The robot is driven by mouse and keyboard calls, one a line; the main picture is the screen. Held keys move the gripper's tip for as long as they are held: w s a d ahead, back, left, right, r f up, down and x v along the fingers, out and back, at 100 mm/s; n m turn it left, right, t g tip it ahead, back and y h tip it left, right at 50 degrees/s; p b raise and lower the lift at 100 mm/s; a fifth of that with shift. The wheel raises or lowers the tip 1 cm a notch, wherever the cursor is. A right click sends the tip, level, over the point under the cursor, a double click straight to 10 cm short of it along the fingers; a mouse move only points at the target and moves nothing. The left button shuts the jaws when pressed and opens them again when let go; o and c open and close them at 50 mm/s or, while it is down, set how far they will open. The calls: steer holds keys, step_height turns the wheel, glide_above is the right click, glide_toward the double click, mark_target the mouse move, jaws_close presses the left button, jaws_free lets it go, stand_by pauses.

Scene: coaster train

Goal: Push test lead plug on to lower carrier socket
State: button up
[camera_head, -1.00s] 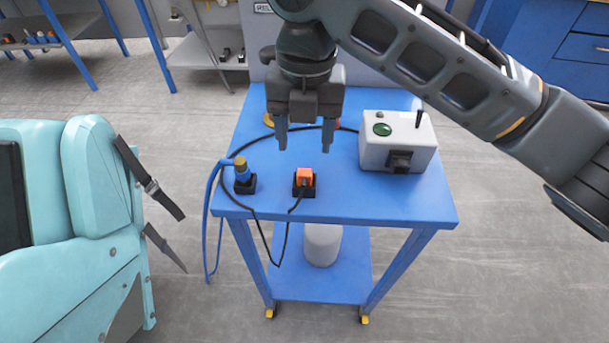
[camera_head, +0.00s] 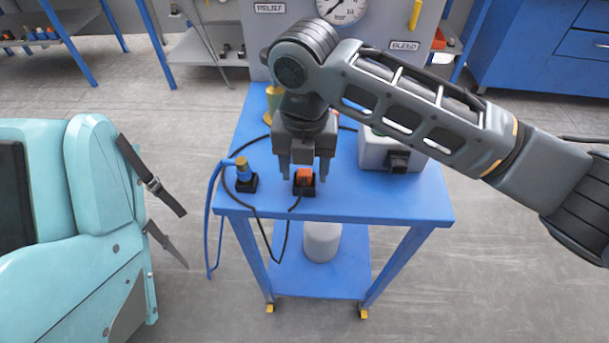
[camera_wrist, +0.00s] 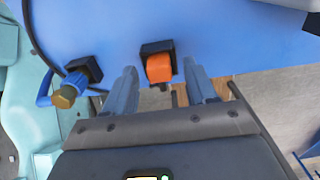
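The orange plug (camera_head: 304,176), which looks like the test lead plug, sits in a small black holder (camera_head: 304,190) on the blue cart near its front edge. A black cable runs from it over the edge. My gripper (camera_head: 304,180) points down over the plug with its fingers open, one on each side. In the wrist view the orange plug (camera_wrist: 159,68) shows between and just beyond the two fingertips, apart from both. I cannot make out a carrier socket in these frames.
A blue-and-brass hose fitting (camera_head: 243,168) stands in a black holder left of the plug. A grey-white box (camera_head: 375,150) stands at right on the cart (camera_head: 400,205). A teal seat (camera_head: 95,190) is at left. A gauge panel (camera_head: 375,30) is behind.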

jaws_close()
stand_by(0.3)
steer(key=shift+r, duration=0.15)
